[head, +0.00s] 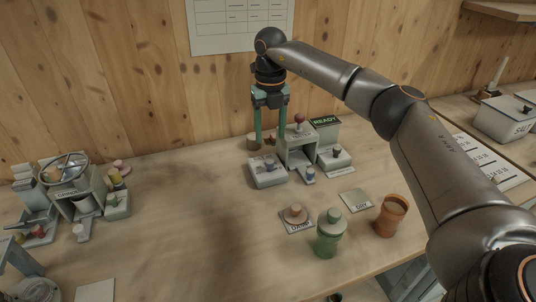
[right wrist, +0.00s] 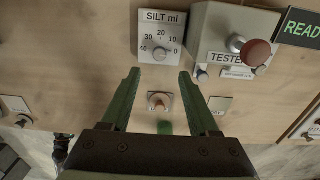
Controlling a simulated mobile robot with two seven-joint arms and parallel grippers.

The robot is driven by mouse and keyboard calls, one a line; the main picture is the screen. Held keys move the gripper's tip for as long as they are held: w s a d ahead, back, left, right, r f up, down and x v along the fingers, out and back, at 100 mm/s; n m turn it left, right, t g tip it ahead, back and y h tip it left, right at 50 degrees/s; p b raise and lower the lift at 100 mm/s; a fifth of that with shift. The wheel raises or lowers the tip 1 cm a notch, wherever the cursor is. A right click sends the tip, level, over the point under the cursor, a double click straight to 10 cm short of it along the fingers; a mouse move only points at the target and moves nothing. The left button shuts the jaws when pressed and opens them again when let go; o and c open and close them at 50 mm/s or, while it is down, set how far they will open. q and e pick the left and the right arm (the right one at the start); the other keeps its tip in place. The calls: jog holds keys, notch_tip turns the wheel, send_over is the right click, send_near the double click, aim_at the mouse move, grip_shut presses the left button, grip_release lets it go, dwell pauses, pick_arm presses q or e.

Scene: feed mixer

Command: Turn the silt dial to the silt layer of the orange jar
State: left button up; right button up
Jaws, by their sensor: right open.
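The silt dial is a pale plate marked "SILT ml" (right wrist: 176,19) with 40, 30, 20, 10 and 0 around a grey knob (right wrist: 160,54). Its pointer is too small to read. In the head view, the pale box with a knob (head: 266,175) below my right gripper (head: 269,138) appears to be this dial. My right gripper is open and empty, fingers down, above and behind the box; its fingertips (right wrist: 159,73) show just below the knob in the wrist view, apart from it. The orange jar (head: 390,218) stands open at the right; its layers cannot be read. My left gripper is not seen.
The tester (right wrist: 225,32) with a red knob and a green READY sign (head: 325,121) stand right of the dial. A green jar (head: 330,232), a DRY mat (head: 354,202) and a round-topped piece (head: 295,214) are in front. Open bench lies left of the dial.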

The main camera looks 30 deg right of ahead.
aim_at(270, 161)
notch_tip(270, 161, down, 9)
jog(key=shift+r, duration=0.15)
grip_shut()
dwell(0.6)
